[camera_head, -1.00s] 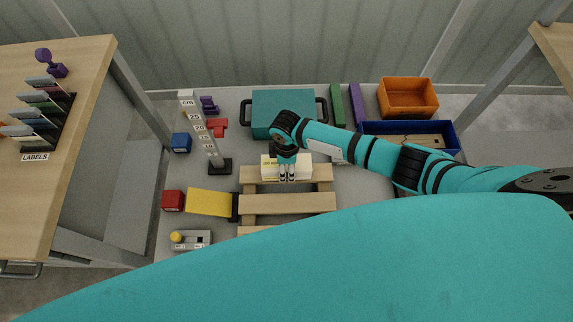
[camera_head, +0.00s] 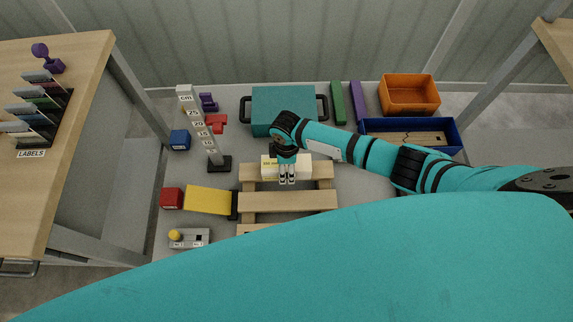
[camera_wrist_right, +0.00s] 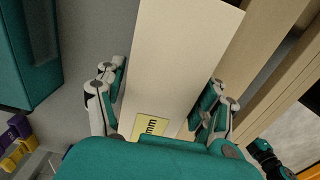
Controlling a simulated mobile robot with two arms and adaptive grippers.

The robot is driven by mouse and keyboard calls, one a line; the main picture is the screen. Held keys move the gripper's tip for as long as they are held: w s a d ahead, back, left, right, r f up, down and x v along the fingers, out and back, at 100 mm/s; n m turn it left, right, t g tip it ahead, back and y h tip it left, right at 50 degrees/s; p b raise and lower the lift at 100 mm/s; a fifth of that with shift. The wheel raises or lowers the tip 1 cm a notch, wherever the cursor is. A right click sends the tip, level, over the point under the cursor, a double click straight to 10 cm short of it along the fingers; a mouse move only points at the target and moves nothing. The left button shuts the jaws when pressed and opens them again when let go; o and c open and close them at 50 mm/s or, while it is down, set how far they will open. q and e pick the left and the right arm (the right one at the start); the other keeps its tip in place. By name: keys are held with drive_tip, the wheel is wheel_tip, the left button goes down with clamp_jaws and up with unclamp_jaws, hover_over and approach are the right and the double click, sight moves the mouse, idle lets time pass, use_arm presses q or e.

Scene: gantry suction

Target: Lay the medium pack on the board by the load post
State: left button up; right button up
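The cream pack (camera_head: 303,168) lies long side across on the far slat of the wooden slatted frame (camera_head: 300,203) in the head view. In the right wrist view the pack (camera_wrist_right: 178,55) fills the middle, with a yellow "mm" label. My right gripper (camera_head: 287,180) is down at the pack. In the wrist view its fingers (camera_wrist_right: 160,95) stand on either side of the pack, close to its edges; contact is not clear. An upright post with a cm scale (camera_head: 203,128) stands left of the frame on a dark foot. My left gripper is not in view.
A teal case (camera_head: 283,96) lies behind my right gripper. Orange (camera_head: 410,96) and blue (camera_head: 452,128) bins stand at the back right. Left of the frame lie a yellow ramp-like piece (camera_head: 207,200), a red block (camera_head: 171,198) and a blue block (camera_head: 180,140).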

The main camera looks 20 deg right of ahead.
drive_tip(key=shift+o, duration=1)
drive_tip(key=shift+r, duration=0.1)
wheel_tip(320, 180, up, 12)
drive_tip(key=shift+f, duration=0.1)
